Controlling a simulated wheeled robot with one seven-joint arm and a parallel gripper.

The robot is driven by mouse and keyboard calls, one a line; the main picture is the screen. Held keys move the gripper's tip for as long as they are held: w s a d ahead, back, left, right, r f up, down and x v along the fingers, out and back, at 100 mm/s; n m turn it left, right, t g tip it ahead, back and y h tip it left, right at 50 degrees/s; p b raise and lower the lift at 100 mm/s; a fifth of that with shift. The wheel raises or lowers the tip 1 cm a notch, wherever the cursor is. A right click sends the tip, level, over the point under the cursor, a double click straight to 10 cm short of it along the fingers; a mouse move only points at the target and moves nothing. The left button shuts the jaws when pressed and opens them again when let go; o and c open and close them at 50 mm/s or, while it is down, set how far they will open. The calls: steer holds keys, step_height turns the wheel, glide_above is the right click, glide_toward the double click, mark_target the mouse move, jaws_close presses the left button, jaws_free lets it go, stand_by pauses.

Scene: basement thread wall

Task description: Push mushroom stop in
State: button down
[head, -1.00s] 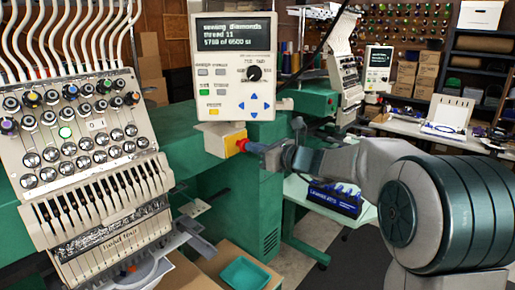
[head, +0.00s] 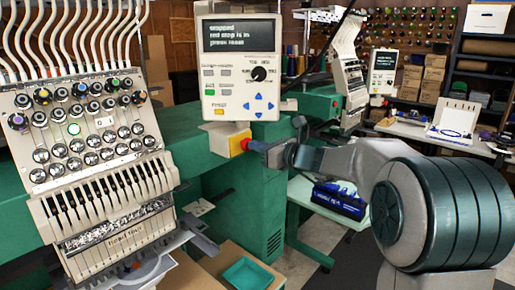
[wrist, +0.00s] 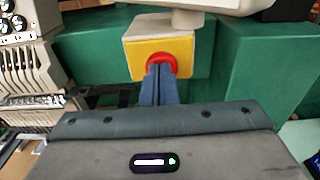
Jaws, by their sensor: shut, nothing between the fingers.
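The red mushroom stop (wrist: 162,62) sits on the yellow face of a small box (wrist: 188,52) under the control panel. In the head view the box's yellow face (head: 239,144) shows below the panel, with the stop mostly hidden at my fingertips. My gripper (wrist: 161,70) is shut, with its blue fingers straight against the middle of the red stop; it also shows in the head view (head: 252,145). The panel screen (head: 240,36) now has short lines that seem to read "stopped", "red stop is in" and "press reset".
The control panel (head: 241,70) hangs just above the box. The multi-needle embroidery head (head: 85,150) stands at the left. The green machine body (head: 265,215) lies below and behind. A teal tray (head: 248,274) sits low in front.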

steer(key=b+v, duration=0.2)
steer(key=v, duration=1.1)
steer(key=shift+s, duration=0.15)
steer(key=shift+f, duration=0.1)
steer(key=s+a+f+n+g+h, duration=0.2)
steer(key=s+f+n+g, duration=0.1)
steer(key=s+f+n, duration=0.35)
steer(key=s+a+f+n+g+h, duration=0.3)
steer(key=s+f+n, duration=0.2)
steer(key=s, duration=0.3)
steer(key=s+d+f+n+g+h, duration=0.1)
steer(key=s+d+f+n+h, duration=0.3)
steer(key=s+n, duration=0.3)
steer(key=s+d+f+n+g+h, duration=0.1)
steer(key=s+d+f+n+h, duration=0.3)
steer(key=s+d+f+n, duration=0.1)
steer(key=s+n, duration=0.1)
steer(key=n, duration=0.1)
steer(key=shift+s+f+n, duration=0.3)
steer(key=shift+s+n, duration=0.05)
